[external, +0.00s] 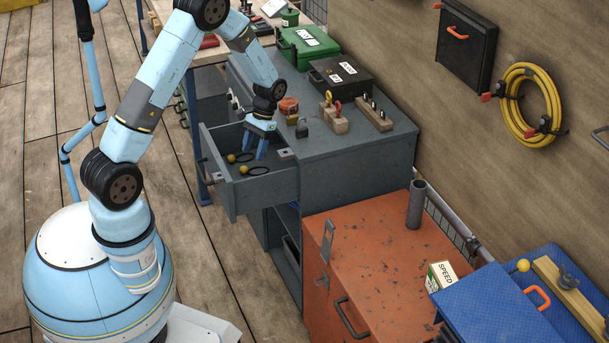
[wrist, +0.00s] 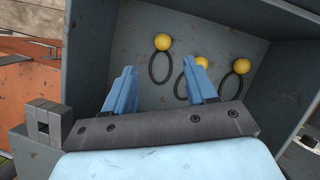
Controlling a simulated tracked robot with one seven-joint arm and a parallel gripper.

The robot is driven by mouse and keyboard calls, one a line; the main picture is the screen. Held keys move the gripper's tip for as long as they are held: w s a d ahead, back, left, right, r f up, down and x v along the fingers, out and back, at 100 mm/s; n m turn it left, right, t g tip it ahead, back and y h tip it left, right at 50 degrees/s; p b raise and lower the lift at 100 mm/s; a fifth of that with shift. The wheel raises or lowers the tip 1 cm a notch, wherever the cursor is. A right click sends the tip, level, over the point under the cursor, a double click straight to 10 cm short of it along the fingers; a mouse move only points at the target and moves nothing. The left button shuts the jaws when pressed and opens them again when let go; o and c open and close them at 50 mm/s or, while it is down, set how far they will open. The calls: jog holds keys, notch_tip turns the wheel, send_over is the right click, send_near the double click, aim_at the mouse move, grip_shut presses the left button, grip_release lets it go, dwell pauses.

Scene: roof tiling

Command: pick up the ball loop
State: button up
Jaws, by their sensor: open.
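Several ball loops, each a yellow ball on a black loop, lie in the open grey drawer (external: 240,190). In the wrist view one ball loop (wrist: 162,43) lies ahead between my two fingers, its black loop toward the gap. A second ball loop (wrist: 202,62) is partly hidden behind my right finger. A third ball loop (wrist: 240,50) lies further right. Two yellow balls also show in the external view, left of my fingers. My gripper (external: 256,151) is open and empty, pointing down into the drawer; its blue fingers (wrist: 160,70) are spread apart in the wrist view.
The drawer walls surround my fingers. On the grey cabinet top (external: 350,165) stand padlocks, wooden blocks (external: 375,115), a black case (external: 340,75) and a green case (external: 307,42). A rusty orange cabinet (external: 375,260) is to the right.

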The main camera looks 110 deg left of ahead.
jog(key=x, duration=0.6)
jog(key=shift+d+f, duration=0.1)
jog(key=shift+f, duration=0.25)
jog(key=shift+a+x, duration=0.2)
jog(key=shift+x, duration=1.1)
jog(key=shift+a+x, duration=0.15)
jog(key=shift+x, duration=1.2)
jog(key=shift+s, duration=0.15)
grip_shut()
